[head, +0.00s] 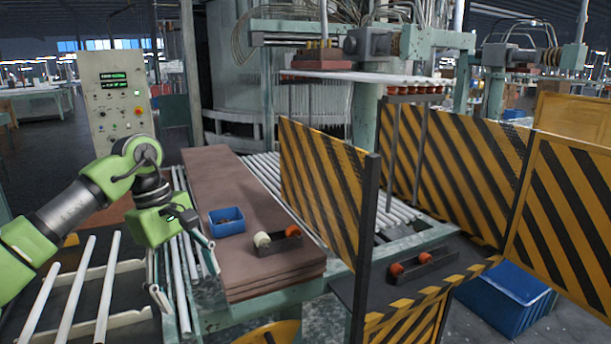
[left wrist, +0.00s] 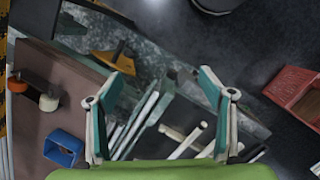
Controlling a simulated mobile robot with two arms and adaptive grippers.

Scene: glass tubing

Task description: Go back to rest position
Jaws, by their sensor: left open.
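My left gripper (head: 187,284) is open and hangs at the end of my green arm, left of the stacked brown boards. In the left wrist view its two fingers (left wrist: 166,77) stand wide apart with nothing held between them. White tubes (head: 72,300) lie on a rack at the lower left of the head view. More white tubes (left wrist: 137,122) show beyond and below the open fingers in the left wrist view. My right gripper is in neither view.
Brown boards (head: 215,180) carry a blue bin (head: 226,222) and a dark holder with rollers (head: 278,241). Striped barriers (head: 325,185) stand to the right. A control panel (head: 117,100) stands behind my arm. A red box (left wrist: 296,93) lies right in the wrist view.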

